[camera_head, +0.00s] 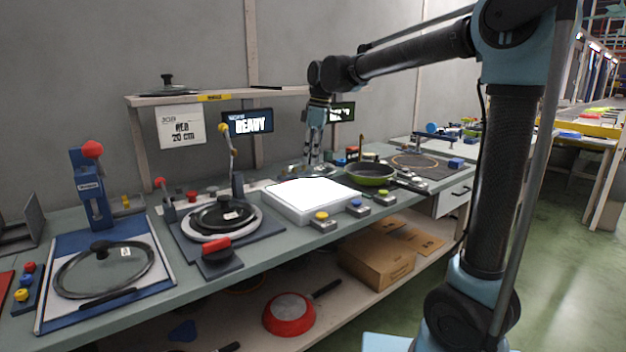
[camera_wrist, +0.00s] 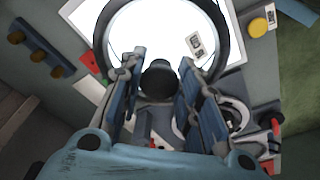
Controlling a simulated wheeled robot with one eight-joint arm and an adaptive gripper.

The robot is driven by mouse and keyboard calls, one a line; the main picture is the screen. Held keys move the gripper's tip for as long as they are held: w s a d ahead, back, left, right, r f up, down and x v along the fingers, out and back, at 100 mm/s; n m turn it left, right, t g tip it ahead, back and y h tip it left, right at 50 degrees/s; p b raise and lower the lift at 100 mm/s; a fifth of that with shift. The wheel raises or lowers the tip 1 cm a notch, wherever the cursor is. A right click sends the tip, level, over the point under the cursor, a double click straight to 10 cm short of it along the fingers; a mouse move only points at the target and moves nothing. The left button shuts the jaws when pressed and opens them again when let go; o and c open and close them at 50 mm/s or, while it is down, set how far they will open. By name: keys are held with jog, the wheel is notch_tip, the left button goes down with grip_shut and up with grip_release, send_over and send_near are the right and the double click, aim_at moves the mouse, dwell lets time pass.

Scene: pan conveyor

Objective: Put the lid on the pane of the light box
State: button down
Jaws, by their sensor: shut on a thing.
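The light box (camera_head: 285,207) is a low white box with a brightly glowing pane (camera_head: 312,192) in the middle of the bench. My gripper (camera_head: 315,160) is above the bench near the box's back edge, fingers pointing down. In the wrist view my gripper (camera_wrist: 158,88) is shut on the dark knob (camera_wrist: 160,76) of a glass lid with a dark rim (camera_wrist: 222,22) and a small white label (camera_wrist: 195,43). The lid (camera_head: 300,171) is partly hidden at the fingers in the head view. The glowing pane shows through its glass; the gap between them cannot be told.
A green pan (camera_head: 370,177) stands right of the box. Button pads, one with a yellow button (camera_head: 321,216), line its front. Another lid (camera_head: 222,213) rests on a dark mat to the left, and one (camera_head: 103,270) on a blue-edged board. A shelf (camera_head: 215,98) runs behind.

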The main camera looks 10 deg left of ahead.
aim_at(312, 173)
jog(key=shift+f, duration=3.3)
jog(key=c, duration=1.2)
grip_release()
jog(key=shift+f, duration=0.1)
